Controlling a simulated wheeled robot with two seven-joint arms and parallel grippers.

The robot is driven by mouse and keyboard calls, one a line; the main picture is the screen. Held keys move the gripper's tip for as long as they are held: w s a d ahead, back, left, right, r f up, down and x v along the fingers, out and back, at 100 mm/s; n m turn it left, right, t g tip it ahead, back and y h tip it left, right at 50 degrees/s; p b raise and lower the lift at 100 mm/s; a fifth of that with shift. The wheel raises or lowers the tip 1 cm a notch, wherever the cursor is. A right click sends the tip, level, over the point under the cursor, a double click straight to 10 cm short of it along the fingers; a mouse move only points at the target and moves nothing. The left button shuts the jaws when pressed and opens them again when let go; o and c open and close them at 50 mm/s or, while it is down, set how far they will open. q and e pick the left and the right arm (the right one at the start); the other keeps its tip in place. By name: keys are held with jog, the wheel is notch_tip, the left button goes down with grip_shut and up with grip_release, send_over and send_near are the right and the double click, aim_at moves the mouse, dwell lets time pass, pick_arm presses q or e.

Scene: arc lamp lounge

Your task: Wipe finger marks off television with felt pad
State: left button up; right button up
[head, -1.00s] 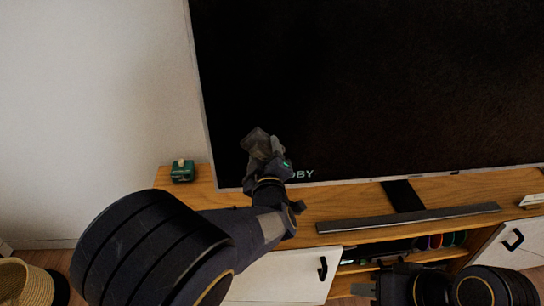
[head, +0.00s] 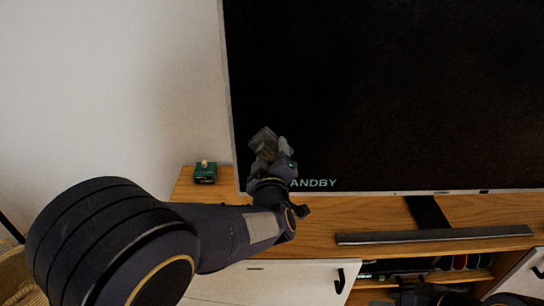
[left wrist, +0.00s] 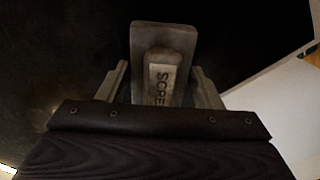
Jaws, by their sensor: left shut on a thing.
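The television (head: 400,90) is a large dark screen with a thin silver frame; "ANDBY" shows in pale letters at its lower left. My left gripper (head: 270,150) is in front of the screen's lower left corner, shut on the grey felt pad (head: 262,138). In the left wrist view the felt pad (left wrist: 165,37) sits between the fingers, with a label reading "SCRE", against the dark screen. I cannot tell whether the pad touches the glass. No finger marks can be made out. My right gripper (head: 425,297) shows only partly at the bottom edge.
The television stands on a wooden cabinet (head: 330,240) with white doors and an open shelf. A small green box (head: 205,173) with a knob sits left of the screen. A dark soundbar (head: 435,236) lies in front. A woven basket (head: 15,275) stands lower left.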

aim_at(320, 144)
pick_arm(q)
jog(key=shift+w+d+r+p, duration=0.1)
jog(key=shift+d+p, duration=0.3)
jog(key=shift+d, duration=1.3)
jog(key=shift+d+r+p, duration=0.1)
jog(key=shift+d+p, duration=0.3)
jog(key=shift+d, duration=1.25)
jog(key=shift+d+f+p, duration=0.15)
jog(key=shift+d+p, duration=0.55)
jog(key=shift+d, duration=1.95)
jog(key=s, duration=0.6)
jog(key=shift+b, duration=0.35)
jog(key=shift+s, duration=0.15)
jog(key=shift+s, duration=1.4)
